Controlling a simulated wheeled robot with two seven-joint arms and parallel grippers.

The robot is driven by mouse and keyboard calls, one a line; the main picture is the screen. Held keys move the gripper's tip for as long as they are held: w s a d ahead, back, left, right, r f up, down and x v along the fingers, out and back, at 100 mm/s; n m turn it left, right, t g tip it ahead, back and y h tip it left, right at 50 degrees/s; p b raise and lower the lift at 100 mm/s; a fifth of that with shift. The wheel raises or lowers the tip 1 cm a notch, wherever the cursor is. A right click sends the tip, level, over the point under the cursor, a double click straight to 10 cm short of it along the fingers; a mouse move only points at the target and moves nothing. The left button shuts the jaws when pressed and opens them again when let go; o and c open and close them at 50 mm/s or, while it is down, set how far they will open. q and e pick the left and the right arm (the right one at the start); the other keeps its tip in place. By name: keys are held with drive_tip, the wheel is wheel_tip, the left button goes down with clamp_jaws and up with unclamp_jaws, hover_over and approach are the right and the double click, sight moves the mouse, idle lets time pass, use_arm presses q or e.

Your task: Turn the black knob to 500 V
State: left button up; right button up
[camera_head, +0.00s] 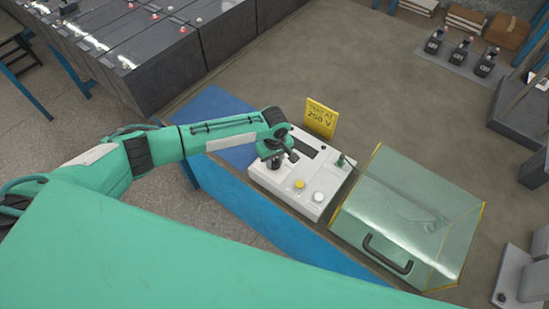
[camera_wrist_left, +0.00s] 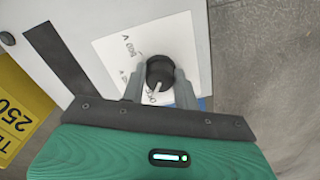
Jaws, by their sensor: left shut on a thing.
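The black knob (camera_wrist_left: 160,72) stands on a white label plate (camera_wrist_left: 115,50) of the white tester (camera_head: 327,182). My left gripper (camera_wrist_left: 159,80) is shut on the knob, one finger on each side; in the head view it (camera_head: 274,157) reaches down onto the tester's left part and hides the knob. A short white mark on the knob points toward the bottom of the wrist picture, near partly hidden lettering. The "500 V" print (camera_wrist_left: 131,46) lies to the knob's upper left, away from that mark. My right gripper is not in view.
A yellow card (camera_head: 320,118) reading 250 V stands behind the tester. The tester has a yellow button (camera_head: 299,184) and a white button (camera_head: 318,197). A clear cover with a black handle (camera_head: 387,254) stands close on the right. Large dark batteries (camera_head: 150,50) stand upper left.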

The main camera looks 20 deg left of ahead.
use_arm(q)
drive_tip(key=m+p, duration=0.2)
drive_tip(key=m, duration=0.2)
drive_tip(key=shift+r+p, duration=0.1)
drive_tip(key=shift+p, duration=0.3)
drive_tip(key=m+p, duration=0.1)
drive_tip(key=m, duration=0.2)
drive_tip(key=m+p, duration=0.1)
drive_tip(key=m, duration=0.2)
drive_tip(key=shift+m, duration=0.4)
drive_tip(key=m, duration=0.2)
drive_tip(key=shift+m+p, duration=0.3)
drive_tip(key=shift+p, duration=0.05)
drive_tip(key=m, duration=0.3)
drive_tip(key=shift+m, duration=0.3)
drive_tip(key=m, duration=0.5)
drive_tip(key=shift+m, duration=0.4)
drive_tip(key=shift+w+a, duration=0.1)
drive_tip(key=o, duration=1)
drive_tip(key=shift+c, duration=0.2)
